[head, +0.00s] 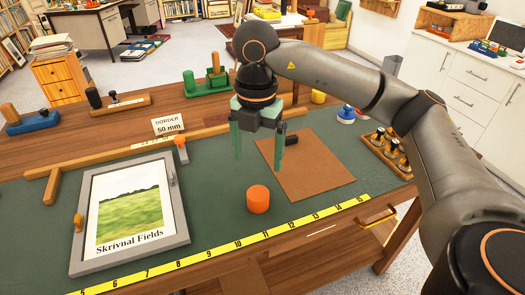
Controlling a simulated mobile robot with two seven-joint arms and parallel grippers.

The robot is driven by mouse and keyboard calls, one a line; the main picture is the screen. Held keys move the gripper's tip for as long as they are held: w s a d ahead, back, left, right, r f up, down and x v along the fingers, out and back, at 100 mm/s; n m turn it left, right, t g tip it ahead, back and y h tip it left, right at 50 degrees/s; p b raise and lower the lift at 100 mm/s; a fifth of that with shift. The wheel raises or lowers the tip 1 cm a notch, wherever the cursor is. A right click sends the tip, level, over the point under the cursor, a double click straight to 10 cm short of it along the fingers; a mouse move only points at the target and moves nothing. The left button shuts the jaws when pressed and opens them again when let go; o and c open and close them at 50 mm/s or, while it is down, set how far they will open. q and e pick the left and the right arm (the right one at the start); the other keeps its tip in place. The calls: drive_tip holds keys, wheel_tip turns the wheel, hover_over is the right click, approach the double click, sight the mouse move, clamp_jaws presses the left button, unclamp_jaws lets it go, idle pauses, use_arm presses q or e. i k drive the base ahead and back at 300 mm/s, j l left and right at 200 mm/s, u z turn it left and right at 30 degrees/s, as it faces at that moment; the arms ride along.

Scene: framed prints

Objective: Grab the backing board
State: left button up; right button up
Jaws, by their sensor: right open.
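The backing board (310,175) is most likely the flat brown rectangular sheet lying on the green mat, right of centre in the head view. A small dark block (292,140) sits on or just above its upper part. My right gripper (258,160) points down with its two greenish fingers apart and nothing between them. It hangs by the board's left edge, and its right finger overlaps the board in the picture. Its exact height is hard to tell. A grey frame (180,215) with a "Skrivnal Fields" print lies at left. My left gripper is out of view.
An orange cylinder (258,199) stands left of the board. A yellow ruler strip (245,243) runs along the front edge. A wooden rack of stamps (385,150) is at right. A wooden T-square (110,157) and a "BORDER 50 mm" card (169,126) lie behind the frame.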

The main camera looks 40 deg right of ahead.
sight(310, 169)
drive_tip(key=z, duration=1.45)
drive_tip(key=i+l+u, duration=0.1)
drive_tip(key=u, duration=0.4)
drive_tip(key=i+l+u, duration=0.2)
drive_tip(key=u, duration=0.25)
drive_tip(key=i+l+u, duration=0.15)
drive_tip(key=l+u, duration=0.15)
drive_tip(key=u, duration=0.2)
